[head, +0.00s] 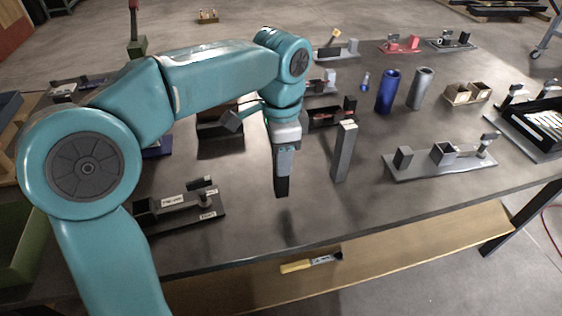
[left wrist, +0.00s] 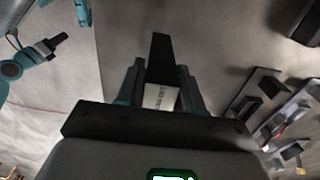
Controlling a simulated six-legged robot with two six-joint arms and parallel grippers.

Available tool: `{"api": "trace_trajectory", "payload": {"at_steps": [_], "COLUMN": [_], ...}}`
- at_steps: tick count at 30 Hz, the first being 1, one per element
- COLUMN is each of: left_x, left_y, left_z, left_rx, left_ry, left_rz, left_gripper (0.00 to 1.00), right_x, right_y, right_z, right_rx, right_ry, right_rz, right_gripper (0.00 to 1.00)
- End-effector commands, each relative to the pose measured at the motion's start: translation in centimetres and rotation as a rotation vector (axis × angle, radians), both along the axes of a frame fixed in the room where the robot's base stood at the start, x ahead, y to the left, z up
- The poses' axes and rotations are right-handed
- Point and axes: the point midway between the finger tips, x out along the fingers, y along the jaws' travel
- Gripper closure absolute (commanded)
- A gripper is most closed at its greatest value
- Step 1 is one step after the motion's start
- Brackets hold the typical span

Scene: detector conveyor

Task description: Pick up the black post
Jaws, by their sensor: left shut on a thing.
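The black post (head: 281,187) is held upright below my left gripper (head: 285,160), in the middle of the table. Only its dark lower part shows in the head view. In the left wrist view the black post (left wrist: 160,55) stands between the two fingers of my left gripper (left wrist: 160,88), with a pale lettered label at its near end. The fingers are shut on it. I cannot tell whether its foot touches the table. My right gripper is out of the head view; a teal arm with a small dark end at the wrist view's left may be it (left wrist: 52,44), too small to read.
A grey post (head: 345,152) stands close to the right of the held post. A fixture plate (head: 430,168) lies further right, a labelled fixture (head: 180,208) at left. Blue (head: 388,92) and grey (head: 420,88) cylinders stand behind. The table's front middle is clear.

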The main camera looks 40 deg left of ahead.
Motion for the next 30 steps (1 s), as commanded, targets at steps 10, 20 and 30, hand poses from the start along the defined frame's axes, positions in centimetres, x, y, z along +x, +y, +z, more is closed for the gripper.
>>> {"api": "trace_trajectory", "payload": {"at_steps": [10,20,30], "left_x": [0.1,0.0,0.0], "left_y": [0.0,0.0,0.0], "left_z": [10.9,17.0,17.6], "left_rx": [-0.001,-0.001,-0.001], "left_ry": [-0.006,-0.001,0.0], "left_rz": [0.0,0.0,0.0], "left_gripper": [1.0,1.0,1.0], "right_x": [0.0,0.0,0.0], "right_y": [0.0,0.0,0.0], "right_z": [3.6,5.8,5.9], "right_rx": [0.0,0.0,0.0], "right_ry": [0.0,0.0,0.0], "right_rz": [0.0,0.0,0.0], "right_gripper": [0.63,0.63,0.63]}}
